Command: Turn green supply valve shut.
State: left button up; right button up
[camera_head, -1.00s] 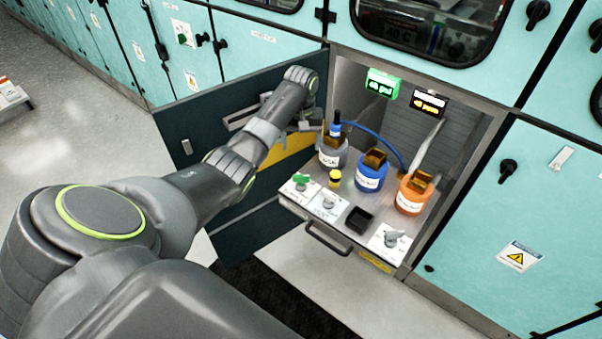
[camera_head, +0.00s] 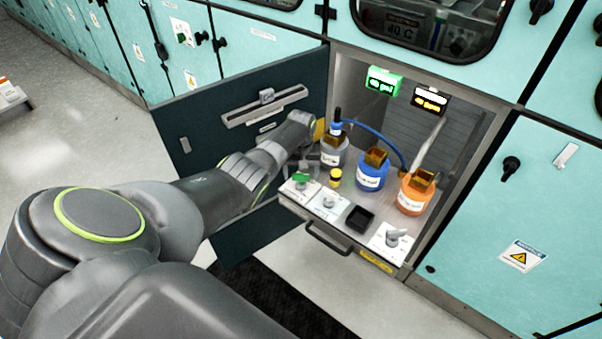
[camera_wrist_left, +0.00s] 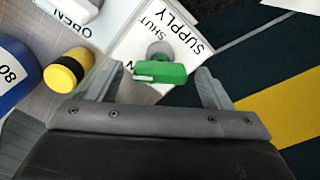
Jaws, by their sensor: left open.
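The green supply valve (camera_head: 301,179) stands on a white label plate at the front left corner of the pull-out shelf. In the left wrist view its green bar handle (camera_wrist_left: 160,72) lies crosswise, with a white mark at its left end beside a partly hidden "N". The words SUPPLY and SHUT show on the plate (camera_wrist_left: 185,35). My left gripper (camera_wrist_left: 155,72) is open, with one finger on each side of the handle and gaps between. In the head view my left gripper (camera_head: 305,163) is just above and behind the valve. My right gripper is not in view.
A yellow-capped post (camera_head: 335,177) is close by. Grey, blue (camera_head: 371,176) and orange (camera_head: 411,195) bottles stand behind. A second knob (camera_head: 328,202), a black square cup (camera_head: 360,219) and a grey knob (camera_head: 392,238) are on the shelf. The open dark door (camera_head: 235,90) stands left.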

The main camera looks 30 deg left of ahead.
pick_arm(q)
jog(key=c, duration=1)
jog(key=shift+m, duration=0.3)
jog(key=m, duration=0.3)
jog(key=shift+m+p, duration=0.35)
jog(key=shift+m, duration=1.55)
jog(key=o, duration=1)
